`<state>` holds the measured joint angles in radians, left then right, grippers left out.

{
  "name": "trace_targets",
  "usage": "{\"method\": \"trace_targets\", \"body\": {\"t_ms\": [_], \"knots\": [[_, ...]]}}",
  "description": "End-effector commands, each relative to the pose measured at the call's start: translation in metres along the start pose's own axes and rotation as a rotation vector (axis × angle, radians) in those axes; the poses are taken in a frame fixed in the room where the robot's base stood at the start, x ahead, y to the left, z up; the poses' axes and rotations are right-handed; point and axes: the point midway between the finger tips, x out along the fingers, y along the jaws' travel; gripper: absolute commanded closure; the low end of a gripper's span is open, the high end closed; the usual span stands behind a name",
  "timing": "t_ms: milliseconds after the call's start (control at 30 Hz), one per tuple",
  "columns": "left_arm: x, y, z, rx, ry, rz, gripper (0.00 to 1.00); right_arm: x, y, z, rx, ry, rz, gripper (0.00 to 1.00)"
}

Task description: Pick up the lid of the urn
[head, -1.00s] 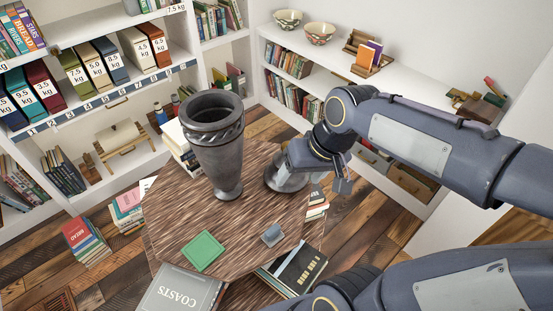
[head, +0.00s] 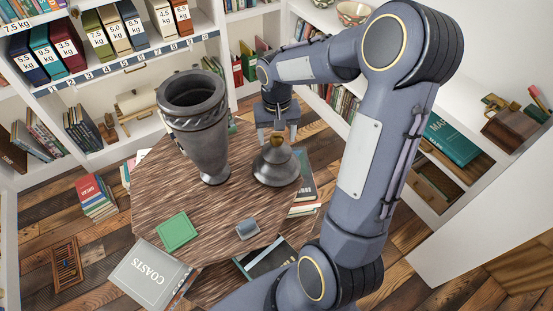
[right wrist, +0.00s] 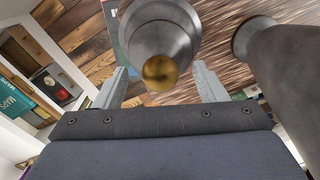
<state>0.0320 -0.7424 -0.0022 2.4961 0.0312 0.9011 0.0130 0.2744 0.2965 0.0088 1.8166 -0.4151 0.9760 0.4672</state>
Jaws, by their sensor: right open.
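The urn (head: 208,145) is a tall dark grey vase, upright and open at the top, on the wood-grain table (head: 160,205). Its lid (head: 275,170), a grey dome with a brass knob, rests apart on the table to the urn's right. My right gripper (head: 277,134) is open at the knob's height, on the lid's far side. In the right wrist view the lid (right wrist: 160,32) shows with its gold knob between the open fingers (right wrist: 163,85); I see no grip on it. The urn's side (right wrist: 290,75) fills that view's right. My left gripper is out of view.
A green square (head: 176,232) and a small grey-blue block (head: 248,229) lie near the table's front. A grey book (head: 150,275) lies in front of the table. Bookshelves stand behind and at the right. The table's left part is bare.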

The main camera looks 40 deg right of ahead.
Motion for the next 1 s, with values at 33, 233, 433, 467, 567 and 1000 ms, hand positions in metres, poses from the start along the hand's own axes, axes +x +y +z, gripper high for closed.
{"method": "trace_targets", "body": {"t_ms": [33, 233, 433, 467, 567, 1000], "knots": [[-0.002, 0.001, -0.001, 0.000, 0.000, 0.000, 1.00, 0.007, 0.000, 0.001, 0.001, -0.004, 0.001, 0.35], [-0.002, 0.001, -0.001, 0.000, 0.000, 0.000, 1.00, 0.022, 0.000, 0.000, 0.000, 0.000, -0.001, 0.35], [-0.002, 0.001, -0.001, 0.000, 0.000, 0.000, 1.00, 0.022, 0.000, 0.000, 0.000, 0.001, -0.001, 0.36], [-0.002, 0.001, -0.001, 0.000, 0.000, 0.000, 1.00, 0.022, 0.000, 0.000, 0.000, 0.001, -0.001, 0.40], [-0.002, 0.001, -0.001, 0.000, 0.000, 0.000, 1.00, 0.022, 0.000, 0.000, 0.000, 0.001, -0.001, 0.53], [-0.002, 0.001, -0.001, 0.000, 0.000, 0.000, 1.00, 0.023, 0.000, 0.001, 0.000, -0.002, -0.001, 1.00]]}}
